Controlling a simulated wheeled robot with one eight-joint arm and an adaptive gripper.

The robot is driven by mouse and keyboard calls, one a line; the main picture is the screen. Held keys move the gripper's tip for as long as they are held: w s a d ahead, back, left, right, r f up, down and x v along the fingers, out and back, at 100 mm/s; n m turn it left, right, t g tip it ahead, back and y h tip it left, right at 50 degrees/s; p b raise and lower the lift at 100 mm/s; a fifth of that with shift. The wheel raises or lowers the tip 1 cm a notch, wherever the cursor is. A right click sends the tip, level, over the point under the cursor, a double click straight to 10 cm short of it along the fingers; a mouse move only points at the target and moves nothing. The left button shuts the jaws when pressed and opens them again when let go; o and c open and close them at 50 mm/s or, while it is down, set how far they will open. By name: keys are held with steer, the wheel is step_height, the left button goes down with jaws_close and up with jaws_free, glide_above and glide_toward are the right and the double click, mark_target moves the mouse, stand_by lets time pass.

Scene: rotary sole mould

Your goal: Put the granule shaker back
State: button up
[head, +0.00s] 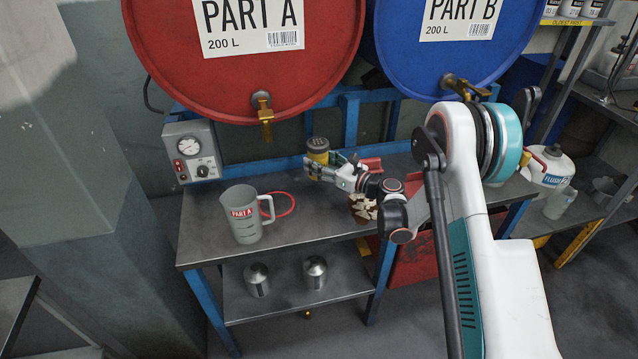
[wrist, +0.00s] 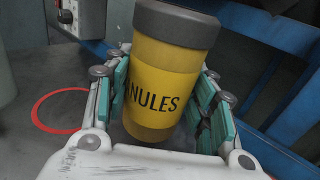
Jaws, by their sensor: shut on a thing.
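The granule shaker (head: 318,146) is a yellow cylinder with a dark grey cap. It also fills the middle of the wrist view (wrist: 165,75), slightly tilted there, with "NULES" legible on its label. My gripper (head: 319,168) is closed around it, with teal pads on both sides in the wrist view (wrist: 165,100). The shaker is over the back of the steel bench (head: 310,222); I cannot tell whether its base touches the top. A red ring (head: 291,201) is marked on the bench, left of the shaker. The ring also shows in the wrist view (wrist: 38,108) and looks empty.
A grey PART A jug (head: 240,217) stands just left of the ring, its handle overlapping it. A gauge box (head: 192,150) is at the back left. A red drum (head: 240,80) and blue drum (head: 440,60) overhang the bench. Two metal cylinders (head: 314,272) stand on the lower shelf.

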step_height(320, 180, down, 7)
steer(key=shift+r+b, duration=0.2)
steer(key=shift+b, duration=0.85)
steer(key=shift+r, duration=0.1)
steer(key=o, duration=1.3)
